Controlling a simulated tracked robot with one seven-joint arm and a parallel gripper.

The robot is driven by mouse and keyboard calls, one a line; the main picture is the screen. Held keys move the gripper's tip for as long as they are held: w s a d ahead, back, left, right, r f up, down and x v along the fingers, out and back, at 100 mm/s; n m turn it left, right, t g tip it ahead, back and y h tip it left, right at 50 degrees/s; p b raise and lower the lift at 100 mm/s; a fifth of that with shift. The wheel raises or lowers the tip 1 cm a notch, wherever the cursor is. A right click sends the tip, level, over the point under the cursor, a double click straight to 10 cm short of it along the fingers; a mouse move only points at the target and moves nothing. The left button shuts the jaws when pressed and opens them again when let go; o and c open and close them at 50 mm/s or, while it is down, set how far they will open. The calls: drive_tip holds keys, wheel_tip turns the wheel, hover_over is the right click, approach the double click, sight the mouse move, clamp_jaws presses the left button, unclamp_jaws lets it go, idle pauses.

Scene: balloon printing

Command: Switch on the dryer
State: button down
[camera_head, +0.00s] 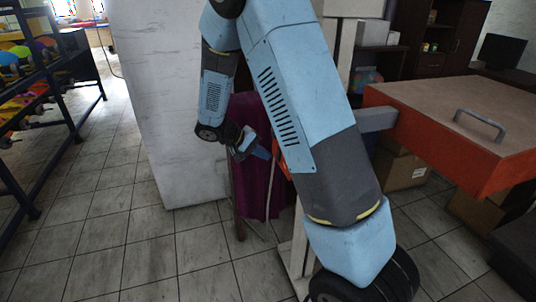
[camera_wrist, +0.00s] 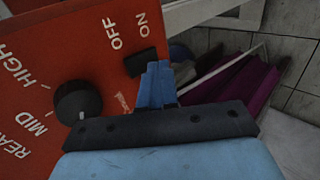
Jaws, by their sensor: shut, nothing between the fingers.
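The dryer's red control panel (camera_wrist: 40,60) fills the left of the wrist view. It carries a black rocker switch (camera_wrist: 140,62) under the words OFF and ON, and a black round knob (camera_wrist: 78,102) with marks including MID and HIGH. My gripper (camera_wrist: 157,82) is shut and empty, its blue fingertips right beside the switch's lower edge; I cannot tell whether they touch it. Which way the switch is tipped is unclear. In the head view, my gripper (camera_head: 262,153) points at a small orange part (camera_head: 279,155), mostly hidden by my arm. The dryer's large orange-red head (camera_head: 440,112) is at right.
A metal handle (camera_head: 481,124) sits on the dryer's head. Cardboard boxes (camera_head: 402,168) stand below it. A white pillar (camera_head: 172,100) and purple cloth (camera_head: 258,190) are behind my gripper. A dark rack (camera_head: 62,85) stands at left; the tiled floor before it is clear.

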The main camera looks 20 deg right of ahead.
drive_tip(key=v, duration=1.1)
drive_tip(key=shift+a, duration=0.4)
drive_tip(key=s+d+r+t+y, duration=0.2)
drive_tip(key=s+r, duration=0.3)
drive_tip(key=s, duration=0.4)
drive_tip(key=s+d+r+t+y, duration=0.1)
drive_tip(key=s+d+r+y, duration=0.3)
drive_tip(key=s, duration=0.5)
drive_tip(key=s+d+r+t+y, duration=0.2)
drive_tip(key=s+d+r+y, duration=0.1)
drive_tip(key=s+r, duration=0.5)
drive_tip(key=shift+s+d+t+y, duration=0.3)
drive_tip(key=shift+s+d+y, duration=0.15)
drive_tip(key=shift+s, duration=0.65)
